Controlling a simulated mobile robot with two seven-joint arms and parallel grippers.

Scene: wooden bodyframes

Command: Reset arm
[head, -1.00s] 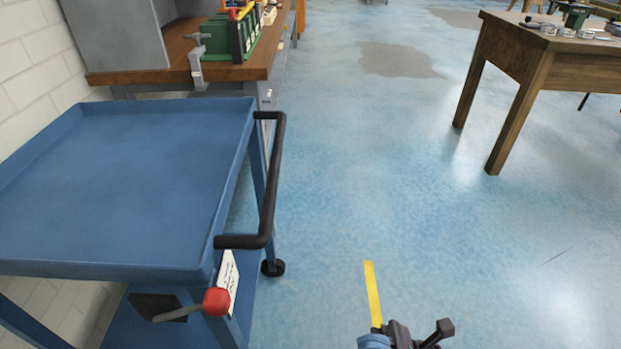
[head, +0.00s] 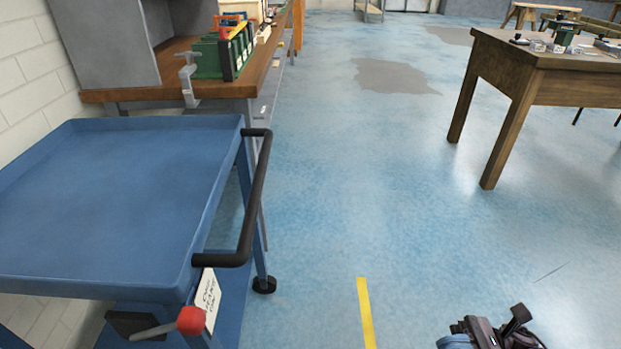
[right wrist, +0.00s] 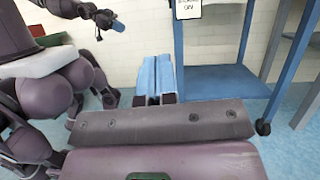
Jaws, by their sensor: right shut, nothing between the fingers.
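My right gripper (right wrist: 157,78) shows in the right wrist view, its two light blue fingers side by side and shut with nothing between them. Part of my right arm shows at the bottom right of the head view, over bare floor and right of the yellow floor stripe (head: 366,312). My left gripper (right wrist: 117,25) shows small at the upper left of the right wrist view with a blue tip; it is too small to tell if it is open. It is not in the head view.
A blue cart (head: 110,282) with an empty top tray, black handle (head: 256,200) and red-knobbed lever (head: 190,321) stands at left. A workbench (head: 140,95) with green bins (head: 207,58) is behind it. A wooden table (head: 535,90) stands at back right. Floor between is clear.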

